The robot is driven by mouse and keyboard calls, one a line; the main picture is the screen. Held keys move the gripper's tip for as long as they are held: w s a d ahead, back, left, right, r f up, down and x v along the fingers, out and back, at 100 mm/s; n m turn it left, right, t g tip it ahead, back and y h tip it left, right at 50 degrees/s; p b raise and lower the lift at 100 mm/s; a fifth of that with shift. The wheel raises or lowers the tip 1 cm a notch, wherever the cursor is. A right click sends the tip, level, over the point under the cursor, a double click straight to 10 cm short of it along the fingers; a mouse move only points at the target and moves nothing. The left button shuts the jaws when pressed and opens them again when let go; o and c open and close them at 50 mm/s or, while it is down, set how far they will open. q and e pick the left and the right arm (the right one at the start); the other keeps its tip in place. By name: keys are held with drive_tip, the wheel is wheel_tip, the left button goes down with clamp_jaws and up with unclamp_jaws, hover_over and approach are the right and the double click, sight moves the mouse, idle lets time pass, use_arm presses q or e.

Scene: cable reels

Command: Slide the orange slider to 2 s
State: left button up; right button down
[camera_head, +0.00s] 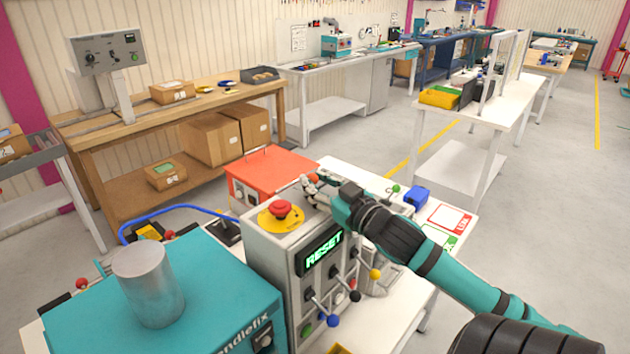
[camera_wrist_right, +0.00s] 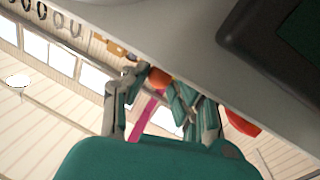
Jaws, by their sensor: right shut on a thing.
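The orange slider shows as a small orange knob (camera_head: 314,178) at the far top edge of the grey control box (camera_head: 268,245). My right gripper (camera_head: 311,186) reaches in from the right over the box and is shut on the knob. In the right wrist view the orange knob (camera_wrist_right: 159,78) shows between the fingers (camera_wrist_right: 160,92), close to the grey face of the box. The slider's scale and its 2 s mark are hidden from both views. My left gripper is not in view.
A red emergency button (camera_head: 280,211) on a yellow disc sits on the box top. The green RESET display (camera_head: 323,248) and several lever knobs are on its front. A teal machine (camera_head: 205,300) stands left, a red-orange case (camera_head: 272,170) behind. A blue block (camera_head: 417,196) lies right.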

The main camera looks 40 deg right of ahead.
sight(327, 191)
drive_tip(key=d, duration=0.2)
drive_tip(key=shift+w+d, duration=0.15)
drive_tip(key=shift+d, duration=0.2)
drive_tip(key=shift+d+f, duration=0.15)
drive_tip(key=shift+d, duration=0.05)
drive_tip(key=shift+a, duration=0.15)
drive_tip(key=c, duration=1.4)
unclamp_jaws()
drive_tip(key=shift+a, duration=0.3)
drive_tip(key=o, duration=0.3)
drive_tip(key=shift+a+r, duration=0.15)
drive_tip(key=shift+r, duration=0.05)
drive_tip(key=shift+o, duration=0.2)
drive_tip(key=shift+d+f, duration=0.15)
drive_tip(key=shift+d, duration=0.1)
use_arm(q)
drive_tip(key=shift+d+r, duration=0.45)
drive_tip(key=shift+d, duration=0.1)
use_arm(e)
drive_tip(key=s+a, duration=0.1)
drive_tip(key=s, duration=1.1)
drive_tip(key=shift+a, duration=0.2)
drive_tip(key=shift+s, duration=0.1)
